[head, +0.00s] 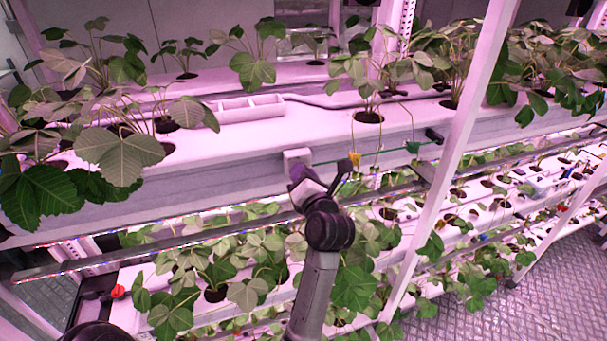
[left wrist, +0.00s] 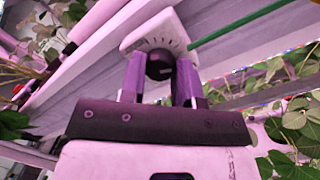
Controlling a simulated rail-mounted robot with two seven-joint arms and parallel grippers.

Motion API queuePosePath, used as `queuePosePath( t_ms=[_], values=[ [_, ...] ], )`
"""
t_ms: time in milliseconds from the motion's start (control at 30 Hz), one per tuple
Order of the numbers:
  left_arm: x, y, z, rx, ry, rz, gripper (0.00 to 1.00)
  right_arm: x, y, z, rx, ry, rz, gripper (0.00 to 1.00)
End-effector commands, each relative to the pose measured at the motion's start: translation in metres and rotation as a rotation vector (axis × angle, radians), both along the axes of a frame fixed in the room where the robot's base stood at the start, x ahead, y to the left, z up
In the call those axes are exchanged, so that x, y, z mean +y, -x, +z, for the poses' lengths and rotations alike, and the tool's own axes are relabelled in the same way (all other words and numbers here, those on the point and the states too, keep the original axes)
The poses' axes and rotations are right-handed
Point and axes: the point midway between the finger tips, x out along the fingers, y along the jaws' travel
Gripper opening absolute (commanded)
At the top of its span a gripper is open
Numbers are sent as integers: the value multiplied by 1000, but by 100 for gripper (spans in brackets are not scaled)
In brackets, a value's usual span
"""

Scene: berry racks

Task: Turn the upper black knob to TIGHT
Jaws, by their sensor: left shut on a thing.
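The upper black knob (left wrist: 159,66) sits on a white box with dial marks (left wrist: 152,37) in the left wrist view. In the head view the box (head: 297,158) is on the front face of the upper white tray, and the knob is hidden by my gripper. My left gripper (head: 303,182) reaches up to it from below. In the left wrist view its two purple fingers (left wrist: 159,78) stand on either side of the knob and are shut on it. The dial's lettering is too small to read. My right gripper is not in view.
A green line (head: 385,151) runs right from the box past a yellow clip (head: 354,158) and a green clip (head: 412,147) to a black fitting (head: 434,136). Leafy plants crowd both tray levels. A pale post (head: 448,165) stands to the right.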

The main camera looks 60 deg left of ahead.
Motion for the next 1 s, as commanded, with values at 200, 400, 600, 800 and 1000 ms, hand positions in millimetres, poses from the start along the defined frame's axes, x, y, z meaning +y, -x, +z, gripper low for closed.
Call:
queuePosePath(
  t_ms=[200,400,600,800,1000],
  values=[
    [0,0,1,-1,-1,0,45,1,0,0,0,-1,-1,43],
    [0,0,0,-1,-1,0,55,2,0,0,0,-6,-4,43],
    [-3,0,-1,-1,-1,-1,55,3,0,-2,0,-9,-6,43],
    [-27,5,-7,-4,1,-3,55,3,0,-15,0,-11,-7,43],
    [-64,12,-12,-3,3,-4,55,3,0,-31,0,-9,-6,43]
  ],
)
